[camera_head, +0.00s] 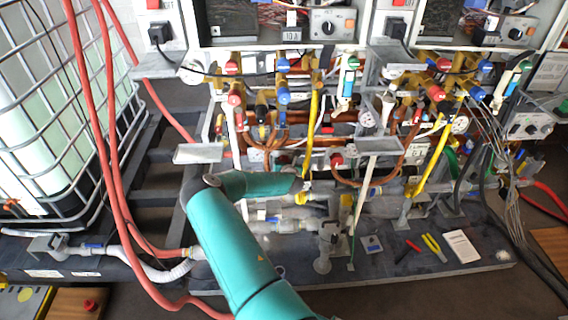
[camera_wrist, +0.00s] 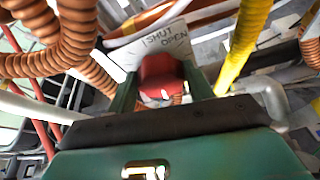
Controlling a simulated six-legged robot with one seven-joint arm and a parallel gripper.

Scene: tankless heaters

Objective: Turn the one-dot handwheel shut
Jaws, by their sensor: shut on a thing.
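In the wrist view a red handwheel (camera_wrist: 160,72) sits between the two green fingers of my gripper (camera_wrist: 162,88), which is shut on it. A white plate lettered SHUT and OPEN (camera_wrist: 165,38) is just behind the wheel. I cannot make out the dot marking on the wheel. In the head view my teal arm reaches up from the bottom, and its far end is among the pipes near the middle. The gripper fingers and the held wheel cannot be made out there.
Red and blue valve knobs (camera_head: 233,68) crowd the pipes above. A yellow hose (camera_wrist: 248,38) and copper corrugated pipes (camera_wrist: 75,30) lie close around my gripper. Yellow pliers (camera_head: 434,247) and a white card (camera_head: 461,247) lie on the base. Red hoses (camera_head: 95,130) hang at left.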

